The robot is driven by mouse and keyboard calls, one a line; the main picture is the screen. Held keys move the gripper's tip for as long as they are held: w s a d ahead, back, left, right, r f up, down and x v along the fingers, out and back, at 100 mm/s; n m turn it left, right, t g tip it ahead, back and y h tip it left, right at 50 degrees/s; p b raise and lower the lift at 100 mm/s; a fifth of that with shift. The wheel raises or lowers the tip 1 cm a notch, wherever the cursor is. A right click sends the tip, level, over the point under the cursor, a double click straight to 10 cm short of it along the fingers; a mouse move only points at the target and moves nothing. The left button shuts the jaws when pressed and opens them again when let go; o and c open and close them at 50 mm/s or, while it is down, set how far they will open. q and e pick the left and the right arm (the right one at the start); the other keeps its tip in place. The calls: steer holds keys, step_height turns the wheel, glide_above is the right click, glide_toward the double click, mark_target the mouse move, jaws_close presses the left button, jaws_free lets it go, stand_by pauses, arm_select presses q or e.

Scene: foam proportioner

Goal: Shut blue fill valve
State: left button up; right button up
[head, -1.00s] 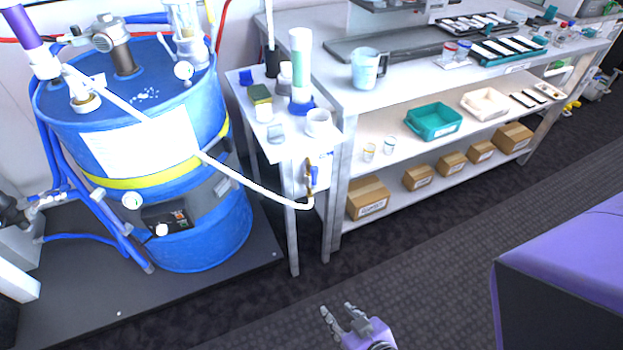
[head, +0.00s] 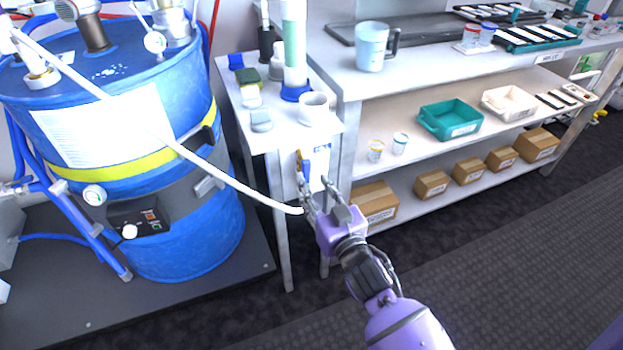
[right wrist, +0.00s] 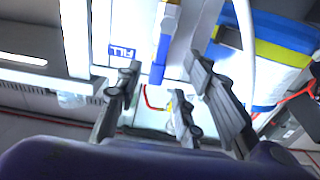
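The blue fill valve handle (head: 306,169) is on the front of the small side table, under a FILL label, partly hidden by my fingers. In the right wrist view the blue lever (right wrist: 161,58) shows in line with its brass-coloured body, beside the FILL label (right wrist: 122,53). The white hose (head: 240,187) runs from the blue drum to the valve. My right gripper (head: 324,195) is open just in front of the valve. In the right wrist view its fingers (right wrist: 163,82) are spread either side of the lever, with gaps visible; contact cannot be told. My left gripper is not in view.
The blue drum (head: 150,215) stands at the left on a dark platform (head: 210,290). The side table (head: 233,105) holds a white cup and a tall green-white cylinder. A shelved bench (head: 440,85) with boxes and trays stands at right. The carpet in front is open.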

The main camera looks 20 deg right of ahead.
mark_target(307, 173)
steer(key=shift+w, duration=1.7)
jaws_close()
